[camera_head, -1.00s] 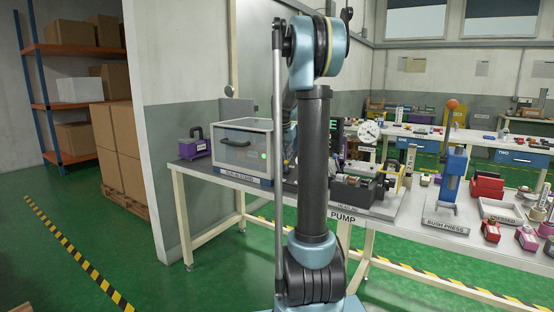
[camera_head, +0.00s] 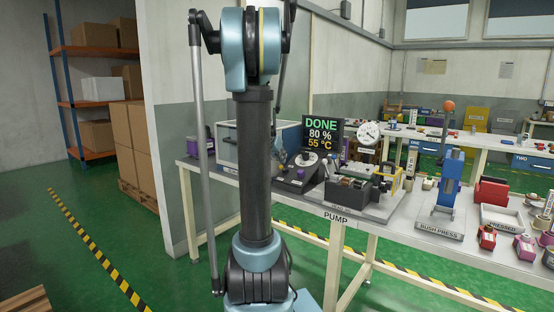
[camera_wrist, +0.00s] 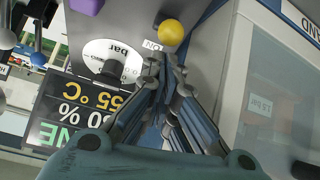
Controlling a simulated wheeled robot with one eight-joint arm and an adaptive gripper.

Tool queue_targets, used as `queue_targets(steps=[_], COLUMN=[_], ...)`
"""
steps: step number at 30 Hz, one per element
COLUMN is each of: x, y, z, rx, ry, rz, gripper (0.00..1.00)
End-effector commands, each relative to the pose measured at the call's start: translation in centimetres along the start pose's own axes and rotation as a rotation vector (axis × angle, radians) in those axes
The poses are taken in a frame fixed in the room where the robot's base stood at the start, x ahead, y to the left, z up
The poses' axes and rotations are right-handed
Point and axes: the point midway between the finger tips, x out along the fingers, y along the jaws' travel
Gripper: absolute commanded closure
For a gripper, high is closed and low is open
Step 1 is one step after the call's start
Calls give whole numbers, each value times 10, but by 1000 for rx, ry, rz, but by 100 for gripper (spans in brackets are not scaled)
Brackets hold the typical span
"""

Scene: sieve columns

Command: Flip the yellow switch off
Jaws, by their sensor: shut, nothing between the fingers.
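The yellow switch shows in the wrist view as a round yellow knob (camera_wrist: 172,32) on a grey panel, beside a small label reading ON. My gripper (camera_wrist: 167,62) is shut and empty, its fingertips just short of the knob in the picture. I cannot tell whether they touch it. My arm stands in front of the bench there, and the yellow knob cannot be made out.
In the wrist view a white dial marked bar (camera_wrist: 122,54) and a purple knob (camera_wrist: 87,5) are left of the switch. A glass-fronted cabinet (camera_wrist: 275,90) stands close on the right. In the head view, the pump unit (camera_head: 355,195) and blue press (camera_head: 450,180) stand to the right.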

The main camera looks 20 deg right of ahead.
Motion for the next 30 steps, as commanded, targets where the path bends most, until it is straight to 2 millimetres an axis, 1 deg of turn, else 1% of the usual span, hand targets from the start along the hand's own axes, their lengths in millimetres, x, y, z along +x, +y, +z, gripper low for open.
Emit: queue_targets(steps=[5, 15, 26, 30], x=[-2, -15, -17, -24], y=[0, -2, -3, -3], z=[1, 4, 4, 4], rx=[0, 0, -1, -1], ry=[-1, -2, -2, -1], rz=[0, -1, -2, -1], gripper=[100, 100, 100, 100])
